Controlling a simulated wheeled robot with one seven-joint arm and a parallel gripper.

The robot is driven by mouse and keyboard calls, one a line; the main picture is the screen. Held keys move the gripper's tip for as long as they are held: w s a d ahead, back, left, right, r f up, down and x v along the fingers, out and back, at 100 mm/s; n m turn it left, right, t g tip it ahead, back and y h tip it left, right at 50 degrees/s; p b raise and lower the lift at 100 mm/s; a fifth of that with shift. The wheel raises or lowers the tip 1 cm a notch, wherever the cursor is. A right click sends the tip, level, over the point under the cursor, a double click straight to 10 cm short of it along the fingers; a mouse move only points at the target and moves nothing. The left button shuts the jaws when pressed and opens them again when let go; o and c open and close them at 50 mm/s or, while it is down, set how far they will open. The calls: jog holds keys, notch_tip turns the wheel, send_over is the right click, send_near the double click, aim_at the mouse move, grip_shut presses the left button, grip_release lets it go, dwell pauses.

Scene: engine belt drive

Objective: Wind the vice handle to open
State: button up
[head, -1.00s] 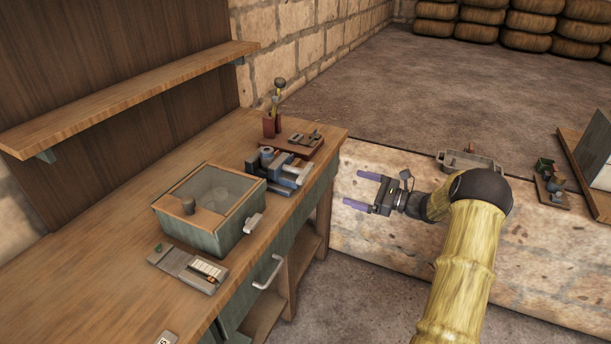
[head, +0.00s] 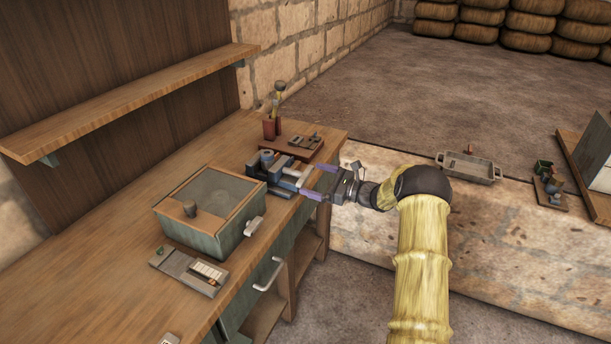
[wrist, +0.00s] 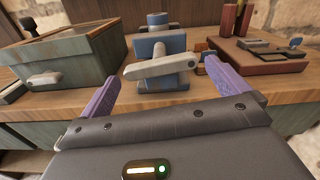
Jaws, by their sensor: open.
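The blue-grey vice (head: 271,170) stands at the front edge of the wooden bench. Its pale grey handle (wrist: 162,65) shows in the wrist view as a bar across the front of the vice, slanting slightly up to the right. My gripper (head: 318,180) is open just in front of the vice, at the bench edge. In the wrist view its two purple fingers (wrist: 168,85) stand on either side of the handle, with the handle between or just beyond them. I cannot tell whether they touch it.
A green box with a glass lid (head: 208,205) stands left of the vice. A reddish-brown tray (head: 291,146) with small parts lies behind it, beside a cup (head: 271,128) of tools. A drawer handle (head: 268,273) juts from the bench front. A grey tray (head: 468,167) sits on the stone ledge at right.

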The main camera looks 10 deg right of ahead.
aim_at(308, 177)
jog(key=x, duration=0.4)
jog(key=c, duration=0.7)
